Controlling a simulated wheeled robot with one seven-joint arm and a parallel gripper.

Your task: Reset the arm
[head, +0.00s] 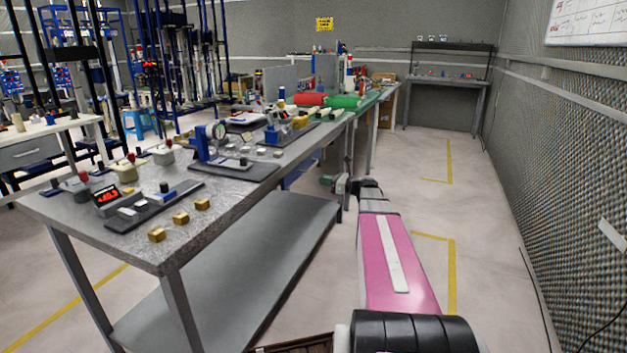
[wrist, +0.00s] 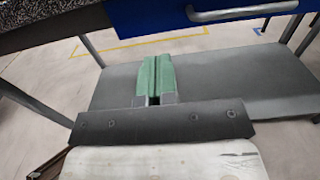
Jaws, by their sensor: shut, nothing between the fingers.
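My arm (head: 396,262), with a pink link, reaches forward in the head view along the right side of the grey workbench. My gripper (head: 326,180) is at its far end, a small green tip beside the bench, below the level of the top. In the wrist view my gripper (wrist: 154,73) shows as two green fingers closed against each other, with nothing between them. Behind them lies the lower shelf of the bench (wrist: 230,80). The fingers appear apart from the shelf.
The workbench top (head: 60,205) holds a gauge device (head: 218,132), several brass blocks (head: 180,218) and a red-digit display (head: 107,196). A blue drawer (wrist: 190,15) with a handle is close above the fingers. Floor (head: 490,210) is clear toward the right wall (head: 570,130).

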